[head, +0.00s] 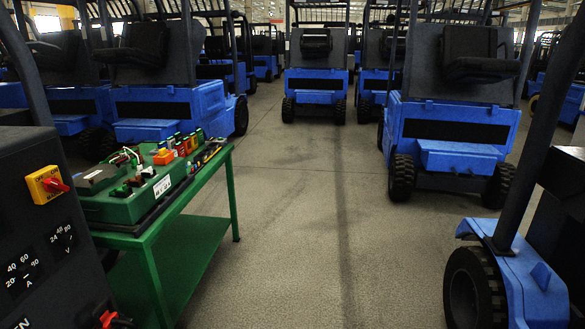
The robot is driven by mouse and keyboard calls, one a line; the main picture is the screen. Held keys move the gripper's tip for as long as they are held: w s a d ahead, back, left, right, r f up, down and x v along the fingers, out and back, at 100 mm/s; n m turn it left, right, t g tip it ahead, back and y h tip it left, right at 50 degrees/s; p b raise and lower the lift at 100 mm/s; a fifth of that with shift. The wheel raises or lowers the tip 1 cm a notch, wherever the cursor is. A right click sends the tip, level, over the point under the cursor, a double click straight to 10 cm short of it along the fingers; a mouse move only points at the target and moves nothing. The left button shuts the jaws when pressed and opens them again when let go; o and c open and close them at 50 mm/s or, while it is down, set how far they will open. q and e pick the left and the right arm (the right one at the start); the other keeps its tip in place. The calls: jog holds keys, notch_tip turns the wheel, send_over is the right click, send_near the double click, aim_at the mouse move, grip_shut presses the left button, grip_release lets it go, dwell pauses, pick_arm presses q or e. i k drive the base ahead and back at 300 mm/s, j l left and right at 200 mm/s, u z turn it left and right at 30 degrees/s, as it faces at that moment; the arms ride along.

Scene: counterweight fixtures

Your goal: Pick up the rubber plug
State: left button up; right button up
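I cannot make out a rubber plug for certain in the head view. A green table (150,243) stands at the left, with a green box-like fixture (135,205) on top. Small black, red, yellow and orange parts sit on and around the fixture, too small to tell apart. An orange block (163,157) and a row of coloured pieces (187,145) are at its far side. Neither of my grippers is in view.
A dark panel with a yellow and red switch (48,185) stands at the near left, partly in front of the table. Blue forklifts (455,135) line both sides, one close at the near right (525,285). The grey floor (290,230) between them is clear.

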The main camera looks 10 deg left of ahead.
aim_at(163, 152)
jog(key=i+u, duration=0.15)
jog(key=i, duration=0.6)
jog(key=i+u, duration=0.15)
jog(key=i, duration=0.55)
jog(key=i+l+u, duration=0.15)
jog(key=i, duration=0.6)
jog(key=i+u, duration=0.35)
jog(key=i, duration=0.2)
jog(key=i+l+u, duration=0.2)
jog(key=i+u, duration=0.15)
jog(key=i, duration=0.15)
